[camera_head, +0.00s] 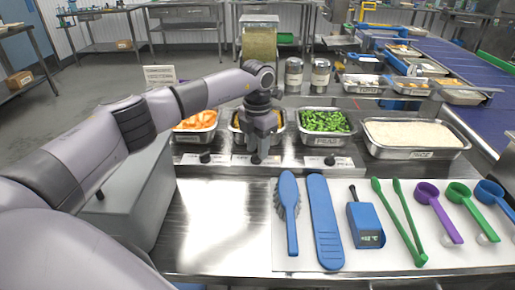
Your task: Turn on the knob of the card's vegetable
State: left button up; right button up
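A white card (160,76) stands behind the trays at the left; its print is too small to read surely. A tray of orange carrot pieces (197,120) is at the left, a middle tray (236,136) is mostly hidden by my arm, and a tray of green peas (325,121) is to the right. Below them on the steel front are a left knob (205,157), a middle knob (256,159) and a right knob (330,160). My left gripper (258,151) points down at the middle knob; contact and finger opening are unclear. My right gripper is out of view.
A rice tray (416,138) stands at the right. On a white board (300,257) lie a blue brush (289,200), blue spatula (325,220), blue thermometer (364,225), green tongs (400,220) and coloured scoops (438,212). The steel counter (220,225) left of the board is clear.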

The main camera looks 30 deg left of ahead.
pick_arm(q)
notch_tip(320, 180, up, 6)
jog(key=shift+r+b, duration=0.15)
jog(key=shift+b, duration=0.15)
dwell(0.5)
